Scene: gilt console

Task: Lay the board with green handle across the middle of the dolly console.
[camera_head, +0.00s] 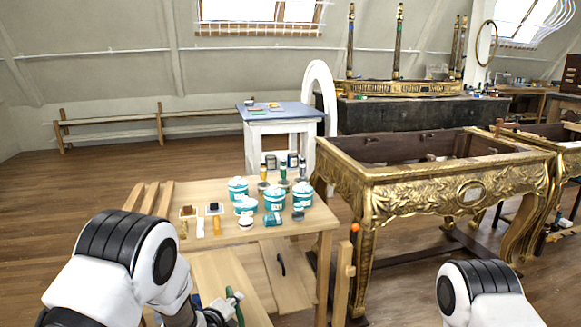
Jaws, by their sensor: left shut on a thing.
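The board with green handle (222,272) is a pale wooden panel low at the bottom centre-left, partly hidden by my left arm. Its green handle (236,306) is at my left gripper (222,312), which is shut on it; the fingertips are small and partly hidden. The gilt console (450,173), which I take for the dolly console, stands to the right, with an open, frame-like top and dark beams beneath. The board is left of it and apart from it. My right gripper is out of view; only part of that arm shows at bottom right.
A wooden workbench (312,222) between my left arm and the console carries several teal-labelled tubs (275,198), bottles and small tools. Another panel with a dark handle (281,264) is below its top. A second gilt console (568,150) stands close at right.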

